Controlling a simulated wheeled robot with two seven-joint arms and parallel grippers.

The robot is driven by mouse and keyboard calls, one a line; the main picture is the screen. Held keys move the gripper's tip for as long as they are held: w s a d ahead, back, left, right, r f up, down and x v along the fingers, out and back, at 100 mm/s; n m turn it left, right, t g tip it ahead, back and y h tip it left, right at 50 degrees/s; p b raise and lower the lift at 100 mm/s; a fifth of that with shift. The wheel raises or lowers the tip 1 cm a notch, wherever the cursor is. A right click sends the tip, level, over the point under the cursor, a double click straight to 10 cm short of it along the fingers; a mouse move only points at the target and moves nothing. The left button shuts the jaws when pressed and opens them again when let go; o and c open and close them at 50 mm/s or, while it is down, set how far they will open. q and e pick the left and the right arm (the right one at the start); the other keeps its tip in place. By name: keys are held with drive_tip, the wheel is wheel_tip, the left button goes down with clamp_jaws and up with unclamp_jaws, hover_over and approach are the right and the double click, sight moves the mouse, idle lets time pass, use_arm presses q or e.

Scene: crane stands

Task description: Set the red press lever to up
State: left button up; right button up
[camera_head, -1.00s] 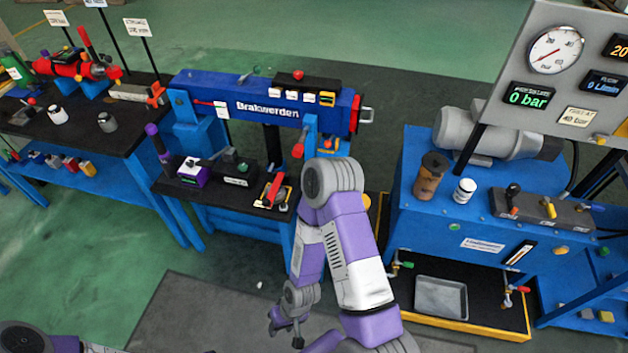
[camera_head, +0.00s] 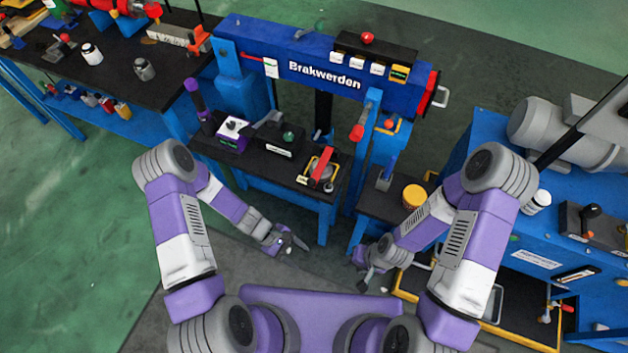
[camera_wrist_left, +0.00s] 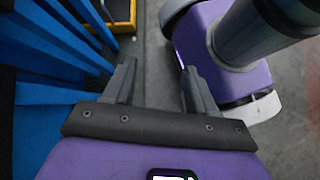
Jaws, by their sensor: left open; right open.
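A red lever (camera_head: 321,165) lies over a yellow-framed plate at the right end of the black table below the blue press (camera_head: 325,75). A second, red-tipped lever (camera_head: 357,131) hangs at the press's right post; I cannot tell for sure which one is the press lever. My left gripper (camera_head: 298,241) is open and empty, below and left of the first lever, clear of the table edge. The left wrist view shows its two fingers (camera_wrist_left: 155,85) apart with only floor between them. My right gripper (camera_head: 364,276) is open, low in front of the small side stand.
The small black stand (camera_head: 385,205) holds a yellow-lidded jar (camera_head: 414,195) and a blue-handled piece (camera_head: 387,172). A blue pump bench (camera_head: 480,140) stands at the right. Blue table legs (camera_wrist_left: 60,40) are close to my left gripper. The floor at left is free.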

use_arm(q)
drive_tip(key=w+d+r+n+t+h, duration=0.1)
drive_tip(key=w+n+t+h, duration=0.2)
drive_tip(key=w+n+h, duration=0.35)
drive_tip(key=n+t, duration=0.5)
drive_tip(key=t, duration=0.3)
approach(311, 182)
wheel_tip(311, 182, down, 2)
drive_tip(key=w+d, duration=0.2)
drive_tip(key=shift+h, duration=0.45)
drive_tip(key=b+x, duration=0.1)
drive_tip(key=x, duration=0.6)
drive_tip(key=shift+w+d+b, duration=0.15)
drive_tip(key=shift+d+b, duration=0.15)
drive_tip(key=shift+b, duration=0.05)
clamp_jaws()
